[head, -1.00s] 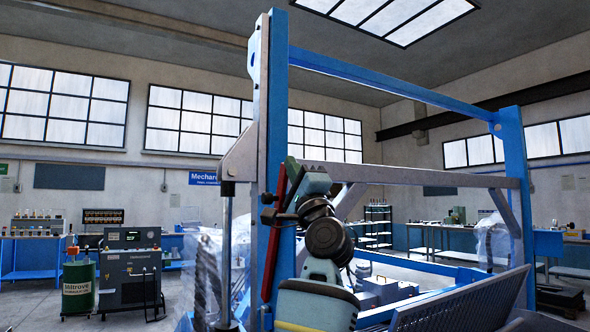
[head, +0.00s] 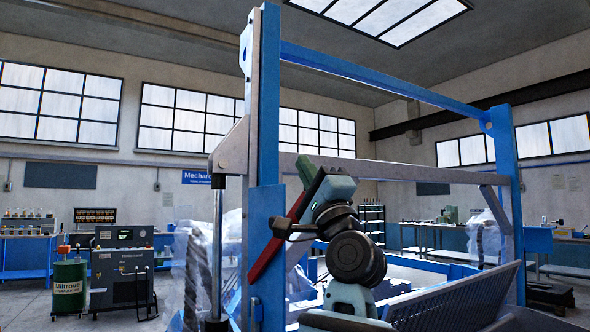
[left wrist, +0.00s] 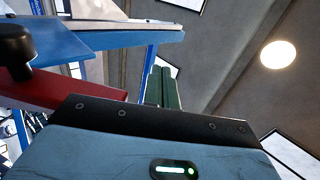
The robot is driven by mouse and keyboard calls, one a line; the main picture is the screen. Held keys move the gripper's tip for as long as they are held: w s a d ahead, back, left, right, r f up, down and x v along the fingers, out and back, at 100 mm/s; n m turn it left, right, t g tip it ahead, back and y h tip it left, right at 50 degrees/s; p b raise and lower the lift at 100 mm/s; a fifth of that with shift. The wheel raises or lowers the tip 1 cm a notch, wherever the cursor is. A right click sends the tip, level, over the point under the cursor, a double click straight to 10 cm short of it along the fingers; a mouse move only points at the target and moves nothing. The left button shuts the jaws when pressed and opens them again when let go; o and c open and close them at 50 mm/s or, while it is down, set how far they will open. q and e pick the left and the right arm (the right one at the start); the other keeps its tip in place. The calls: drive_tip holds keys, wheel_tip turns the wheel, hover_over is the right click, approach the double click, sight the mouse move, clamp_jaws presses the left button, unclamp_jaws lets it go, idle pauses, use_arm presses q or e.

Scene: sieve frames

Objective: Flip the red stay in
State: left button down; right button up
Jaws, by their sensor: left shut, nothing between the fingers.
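The red stay (head: 285,235) is a flat bar beside the blue front post of the frame in the head view. It leans, its upper end to the right and its lower end near the post. A black knob (left wrist: 14,45) shows by the red stay (left wrist: 70,93) in the left wrist view. My left gripper (head: 305,165) is at the stay's upper end, its green fingers shut with nothing between them. The fingers (left wrist: 162,82) stand just beyond the stay in the left wrist view. Contact is unclear. My right gripper is out of view.
The blue frame's post (head: 265,205) stands left of my arm. A grey crossbar (head: 400,173) runs behind the gripper, and a blue top bar (head: 380,85) is above. A slotted panel (head: 455,295) lies low at right. The space inside the frame above the crossbar is open.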

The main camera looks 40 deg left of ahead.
use_arm(q)
drive_tip(key=d, duration=0.1)
drive_tip(key=s+d+f, duration=0.1)
drive_tip(key=d, duration=0.2)
drive_tip(key=shift+s+f+b, duration=0.15)
drive_tip(key=shift+s+b, duration=0.15)
drive_tip(key=shift+b, duration=0.05)
drive_tip(key=shift+f, duration=0.1)
